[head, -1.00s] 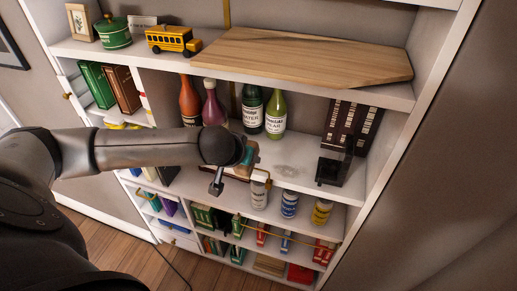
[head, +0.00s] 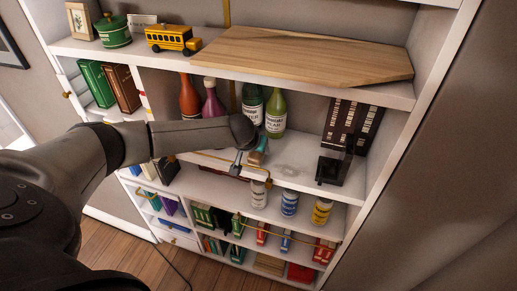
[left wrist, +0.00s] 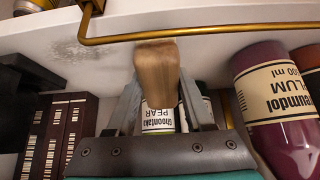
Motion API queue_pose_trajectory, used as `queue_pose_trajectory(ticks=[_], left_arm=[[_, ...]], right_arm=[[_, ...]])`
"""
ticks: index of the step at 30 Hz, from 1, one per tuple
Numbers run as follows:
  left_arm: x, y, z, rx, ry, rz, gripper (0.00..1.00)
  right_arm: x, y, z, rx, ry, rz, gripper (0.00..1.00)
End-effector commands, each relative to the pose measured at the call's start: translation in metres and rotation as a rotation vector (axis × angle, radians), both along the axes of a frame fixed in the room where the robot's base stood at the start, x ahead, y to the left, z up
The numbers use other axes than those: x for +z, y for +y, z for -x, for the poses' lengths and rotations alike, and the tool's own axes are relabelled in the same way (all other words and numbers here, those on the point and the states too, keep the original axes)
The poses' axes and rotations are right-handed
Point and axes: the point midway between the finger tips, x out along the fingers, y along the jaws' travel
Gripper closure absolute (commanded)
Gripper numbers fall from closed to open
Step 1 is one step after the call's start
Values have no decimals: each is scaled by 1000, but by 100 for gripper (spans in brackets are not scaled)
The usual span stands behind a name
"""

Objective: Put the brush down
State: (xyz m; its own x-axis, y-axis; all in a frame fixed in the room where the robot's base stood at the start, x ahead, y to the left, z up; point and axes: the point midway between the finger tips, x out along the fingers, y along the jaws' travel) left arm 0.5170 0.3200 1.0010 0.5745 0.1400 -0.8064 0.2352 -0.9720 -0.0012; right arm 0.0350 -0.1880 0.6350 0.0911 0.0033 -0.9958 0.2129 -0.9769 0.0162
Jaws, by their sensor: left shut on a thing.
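In the head view my left gripper (head: 247,160) is over the front part of the middle shelf (head: 305,182), in front of the bottles. The brush is hard to separate from the gripper there. I cannot tell whether it touches the shelf. My right gripper is not in view.
A green bottle (head: 275,115) and a purple bottle (head: 213,103) stand behind my gripper. A dark device (head: 335,168) stands to the right. A grey smudge (left wrist: 85,50) marks the shelf. A brass rail (left wrist: 180,33) runs along its edge.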

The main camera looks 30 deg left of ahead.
Motion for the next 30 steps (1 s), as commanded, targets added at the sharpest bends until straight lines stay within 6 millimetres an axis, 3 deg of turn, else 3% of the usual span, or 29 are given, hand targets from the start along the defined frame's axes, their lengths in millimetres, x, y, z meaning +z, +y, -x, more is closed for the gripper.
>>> queue_pose_trajectory(ticks=[12, 17, 30], left_arm=[[3, 1, -10, -1, 240, 61, 92], [-7, 2, -9, -1, 236, 59, 92], [-14, 1, -9, -1, 235, 59, 92]], right_arm=[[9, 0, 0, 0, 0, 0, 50], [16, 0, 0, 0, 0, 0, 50], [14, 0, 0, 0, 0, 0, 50]])
